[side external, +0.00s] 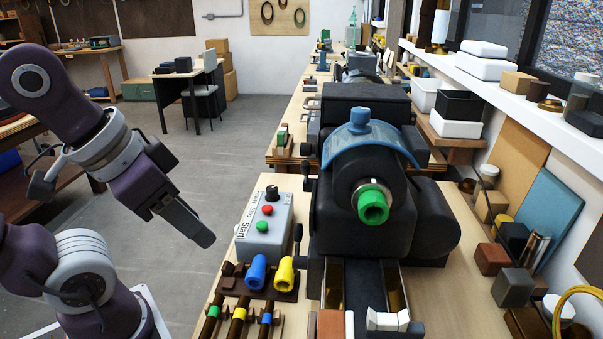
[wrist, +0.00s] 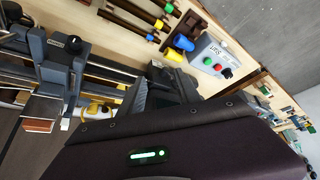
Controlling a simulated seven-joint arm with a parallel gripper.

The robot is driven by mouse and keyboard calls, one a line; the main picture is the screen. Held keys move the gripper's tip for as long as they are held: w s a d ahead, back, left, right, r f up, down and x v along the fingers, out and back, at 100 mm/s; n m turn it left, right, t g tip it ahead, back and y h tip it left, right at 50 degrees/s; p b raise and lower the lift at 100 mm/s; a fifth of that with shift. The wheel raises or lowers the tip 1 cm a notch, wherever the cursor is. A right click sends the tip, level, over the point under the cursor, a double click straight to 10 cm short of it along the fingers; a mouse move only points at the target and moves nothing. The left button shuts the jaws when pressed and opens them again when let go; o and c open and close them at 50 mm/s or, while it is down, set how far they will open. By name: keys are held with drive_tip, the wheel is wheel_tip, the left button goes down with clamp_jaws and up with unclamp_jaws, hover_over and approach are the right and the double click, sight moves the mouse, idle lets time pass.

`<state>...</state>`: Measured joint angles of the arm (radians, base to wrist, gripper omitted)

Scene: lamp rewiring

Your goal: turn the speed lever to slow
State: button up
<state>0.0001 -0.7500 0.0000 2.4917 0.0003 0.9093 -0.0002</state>
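A dark lathe-like machine (side external: 345,215) stands on the bench, with a green-tipped spindle (side external: 373,205) facing the camera. A small black lever (side external: 298,234) stands upright at its left side, beside the control box. Another black lever or handle (side external: 306,172) sits higher on the same side. I cannot tell which is the speed lever, and no slow mark is readable. My gripper (side external: 205,239) hangs left of the bench, apart from the machine and both levers. In the wrist view, its dark body fills the lower part. Its finger opening does not show clearly in either view.
A grey control box (side external: 264,232) marked "Start" has red and green buttons; it also shows in the wrist view (wrist: 208,54). Blue (side external: 257,271) and yellow (side external: 284,273) pieces and racked rods stand in front. Blocks crowd the bench's right side. Open floor lies left.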

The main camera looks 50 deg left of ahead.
sight(306, 175)
wheel_tip(306, 175, up, 5)
drive_tip(key=w+d+n+g+h, duration=0.1)
drive_tip(key=w+n+g+h, duration=0.4)
drive_tip(key=w+n+h, duration=0.55)
drive_tip(key=w+a+n+t+h, duration=0.2)
drive_tip(key=w+a+n+t, duration=0.15)
drive_tip(key=w+a, duration=0.35)
drive_tip(key=w+a+n+t+h, duration=0.3)
drive_tip(key=w+a+t, duration=0.1)
drive_tip(key=a, duration=0.5)
wheel_tip(306, 175, down, 9)
drive_tip(key=a+n+t, duration=0.1)
drive_tip(key=a+t, duration=0.1)
drive_tip(key=x, duration=0.8)
drive_tip(key=shift+f, duration=0.4)
drive_tip(key=shift+g, duration=0.25)
clamp_jaws()
